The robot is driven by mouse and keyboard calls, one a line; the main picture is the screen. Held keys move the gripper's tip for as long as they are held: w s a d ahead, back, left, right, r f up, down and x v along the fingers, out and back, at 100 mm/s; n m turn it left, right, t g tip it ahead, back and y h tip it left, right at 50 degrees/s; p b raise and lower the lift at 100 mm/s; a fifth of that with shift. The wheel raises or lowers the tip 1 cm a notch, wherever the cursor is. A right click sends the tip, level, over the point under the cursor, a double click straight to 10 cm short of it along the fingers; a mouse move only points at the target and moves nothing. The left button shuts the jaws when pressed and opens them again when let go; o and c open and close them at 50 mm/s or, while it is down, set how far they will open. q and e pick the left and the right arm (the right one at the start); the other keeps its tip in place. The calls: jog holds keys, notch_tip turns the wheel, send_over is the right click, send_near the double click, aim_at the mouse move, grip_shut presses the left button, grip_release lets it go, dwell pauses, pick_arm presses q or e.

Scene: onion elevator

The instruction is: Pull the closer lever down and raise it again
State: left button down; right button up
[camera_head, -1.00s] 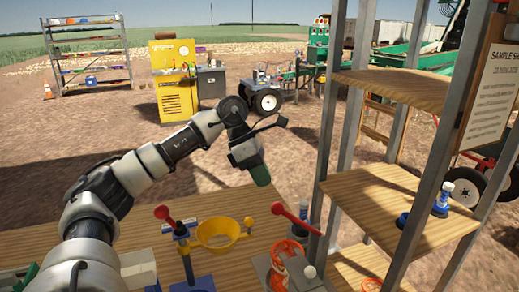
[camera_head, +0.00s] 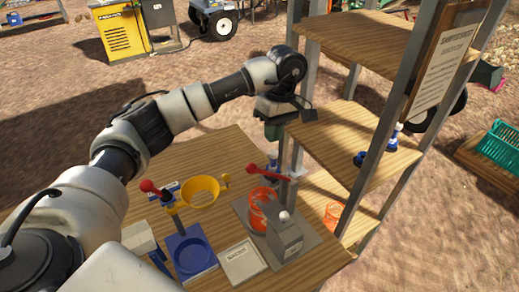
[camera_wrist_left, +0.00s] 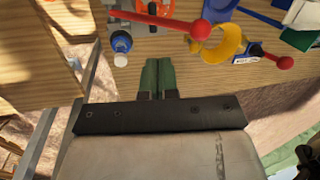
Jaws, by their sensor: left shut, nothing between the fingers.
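A red lever with a ball end (camera_head: 267,173) is mounted on the grey press (camera_head: 286,238), over an orange coil-like part (camera_head: 262,208). A second red ball-ended lever (camera_head: 158,191) belongs to the blue press (camera_head: 190,248) farther left. My left gripper (camera_head: 272,132), with green fingers, is past the table's far edge beyond the grey press, apart from both levers. In the left wrist view its fingers (camera_wrist_left: 157,75) are closed together and empty. That view also shows a red lever (camera_wrist_left: 165,18) and another red ball (camera_wrist_left: 285,62). My right gripper is not in view.
A yellow ring-shaped holder (camera_head: 200,192) stands between the levers. A blue-and-white bottle (camera_wrist_left: 121,42) is close to the left fingers. A metal-framed wooden shelf (camera_head: 340,140) rises right of the gripper. A white sign (camera_head: 241,262) lies on the table.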

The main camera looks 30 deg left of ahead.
pick_arm(q)
jog(key=s+a+f+p, duration=0.1)
jog(key=s+f+p, duration=0.2)
jog(key=s+f, duration=0.1)
jog(key=shift+a+f, duration=0.15)
jog(key=shift+a, duration=0.05)
jog(key=shift+f, duration=0.1)
